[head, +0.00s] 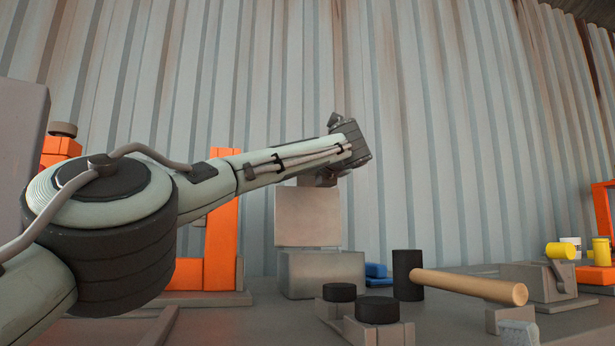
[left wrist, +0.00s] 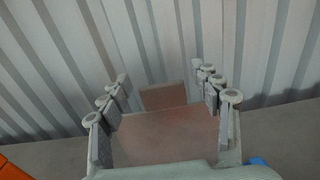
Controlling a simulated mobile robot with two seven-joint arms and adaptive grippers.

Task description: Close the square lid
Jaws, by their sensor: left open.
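A grey square box (head: 310,275) stands on the table near the middle of the head view. Its square lid (head: 308,217) stands raised and roughly upright above the box's back. My left arm reaches in from the left, and its gripper (head: 326,179) is at the lid's top edge, mostly hidden behind the wrist. In the left wrist view the gripper (left wrist: 160,80) is open, with a brownish panel (left wrist: 165,138) between its fingers and a smaller panel (left wrist: 163,97) beyond. I cannot tell whether the fingers touch the lid. My right gripper is not in view.
A black-headed mallet with a wooden handle (head: 470,285) and black round knobs (head: 378,310) are right of the box. A blue object (head: 377,273) lies beside it. An orange frame (head: 222,240) stands to the left. Corrugated metal wall (head: 440,130) closes the back.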

